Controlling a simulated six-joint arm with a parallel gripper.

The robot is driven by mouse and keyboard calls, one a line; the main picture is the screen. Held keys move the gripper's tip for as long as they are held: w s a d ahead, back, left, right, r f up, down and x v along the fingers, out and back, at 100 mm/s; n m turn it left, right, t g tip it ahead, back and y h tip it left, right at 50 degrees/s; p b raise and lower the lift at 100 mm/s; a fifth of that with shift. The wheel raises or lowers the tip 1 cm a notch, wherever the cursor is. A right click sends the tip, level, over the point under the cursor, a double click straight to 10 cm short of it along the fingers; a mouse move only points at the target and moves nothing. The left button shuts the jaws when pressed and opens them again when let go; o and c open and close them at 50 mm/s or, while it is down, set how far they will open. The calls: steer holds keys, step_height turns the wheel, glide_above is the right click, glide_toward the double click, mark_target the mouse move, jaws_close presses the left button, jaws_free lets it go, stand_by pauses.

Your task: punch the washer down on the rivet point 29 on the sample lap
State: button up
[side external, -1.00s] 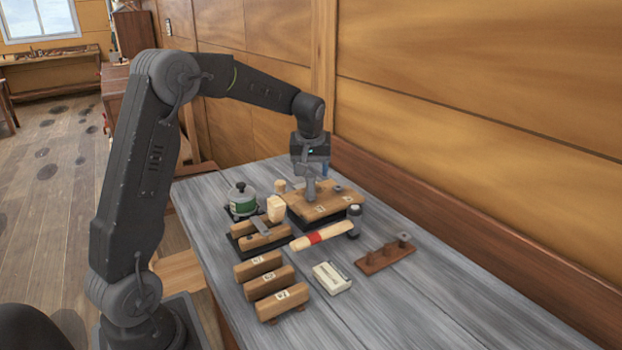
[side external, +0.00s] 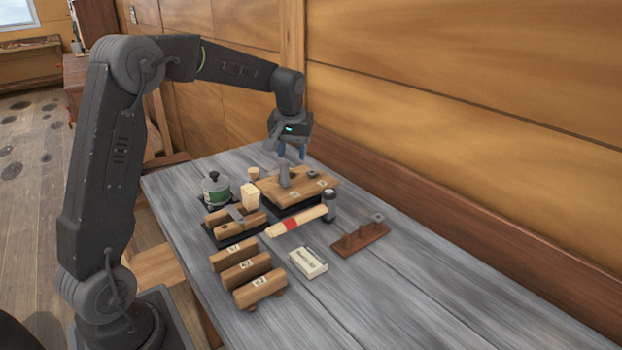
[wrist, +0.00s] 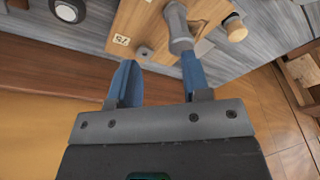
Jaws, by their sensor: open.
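The sample lap (side external: 322,184) is a wooden board with pale number labels, lying on a dark base at the back of the bench. A grey punch-like tool (side external: 284,174) stands on its left part. In the wrist view this tool (wrist: 178,28) has a wider lower part and stands just beyond the fingertips. A small grey washer or rivet piece (wrist: 145,52) sits on the board near a label that I cannot read surely. My gripper (side external: 291,152) is above the lap, tilted, with blue fingers apart. In the wrist view my gripper (wrist: 158,68) is open and empty.
A red-banded hammer (side external: 298,221) lies in front of the lap. A green tin (side external: 216,192), a pale block (side external: 250,196), labelled wooden blocks (side external: 247,272), a small box (side external: 309,262) and a pegged rack (side external: 361,238) stand around. The bench's right front is clear.

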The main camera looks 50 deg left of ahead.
mark_target(317, 207)
steer(key=d+f+m, duration=0.1)
steer(key=d+m, duration=0.1)
steer(key=d, duration=0.1)
steer(key=d+f+m+g+h, duration=0.1)
steer(key=d+m, duration=0.2)
steer(key=d+f+m, duration=0.1)
steer(key=d+m, duration=0.2)
steer(key=shift+w+d+f+h, duration=0.15)
steer(key=shift+w+h, duration=0.1)
steer(key=shift+h, duration=0.15)
steer(key=shift+f, duration=4.4)
steer(key=shift+c, duration=0.4)
jaws_close()
steer(key=shift+r, duration=0.75)
